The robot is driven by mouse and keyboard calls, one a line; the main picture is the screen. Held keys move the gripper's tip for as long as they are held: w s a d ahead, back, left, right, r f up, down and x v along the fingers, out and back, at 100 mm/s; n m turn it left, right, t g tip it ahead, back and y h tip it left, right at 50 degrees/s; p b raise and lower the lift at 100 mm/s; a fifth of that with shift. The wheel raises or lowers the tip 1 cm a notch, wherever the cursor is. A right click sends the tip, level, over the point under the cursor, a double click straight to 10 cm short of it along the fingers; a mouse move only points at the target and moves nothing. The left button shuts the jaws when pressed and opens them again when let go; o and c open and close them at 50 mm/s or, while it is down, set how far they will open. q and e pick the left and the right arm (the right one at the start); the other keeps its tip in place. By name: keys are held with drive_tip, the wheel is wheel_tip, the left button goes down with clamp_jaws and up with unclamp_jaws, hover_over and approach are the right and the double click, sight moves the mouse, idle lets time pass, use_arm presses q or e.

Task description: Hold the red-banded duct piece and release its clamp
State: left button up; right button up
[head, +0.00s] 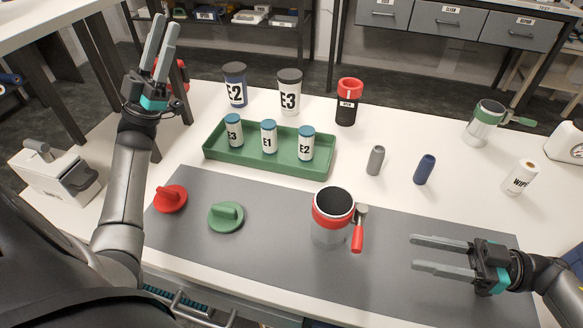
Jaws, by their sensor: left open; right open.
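The red-banded duct piece (330,221) stands upright on the grey mat, a short dark-mouthed cylinder with a red band near its top and a clear or grey lower wall. Its clamp, with a red lever (358,238), sits on its right side, the lever hanging down. My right gripper (412,252) is open and empty, right of the duct piece, its fingers pointing left towards the lever and apart from it. My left gripper (166,32) is open and empty, raised at the upper left, fingers pointing up, far from the duct piece.
A red lidded disc (170,198) and a green one (226,217) lie on the mat (270,275). A green tray (220,154) holds small labelled jars. Larger jars, a grey cylinder (375,160), a blue cylinder (424,169), a wipes roll (519,178) and a green-banded duct piece (483,124) stand behind.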

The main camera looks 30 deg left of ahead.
use_arm(q)
drive_tip(key=w+d+r+m+g+h, duration=0.25)
drive_tip(key=d+m+g+h, duration=0.35)
drive_tip(key=d+m+g, duration=0.5)
drive_tip(key=w+d+r+m+g+h, duration=0.1)
drive_tip(key=w+d+m+g+h, duration=0.35)
drive_tip(key=d+g, duration=1)
drive_tip(key=s+d+f+m+g+y, duration=0.35)
drive_tip(key=d+f+m+y, duration=0.2)
drive_tip(key=d, duration=0.55)
drive_tip(key=t+y, duration=0.2)
drive_tip(key=y, duration=1.4)
hover_over(313, 224)
wheel_tip(313, 224, down, 14)
drive_tip(key=shift+w+a+f, duration=0.15)
drive_tip(key=shift+w+f, duration=0.15)
wheel_tip(313, 224, down, 15)
drive_tip(key=shift+r, duration=0.1)
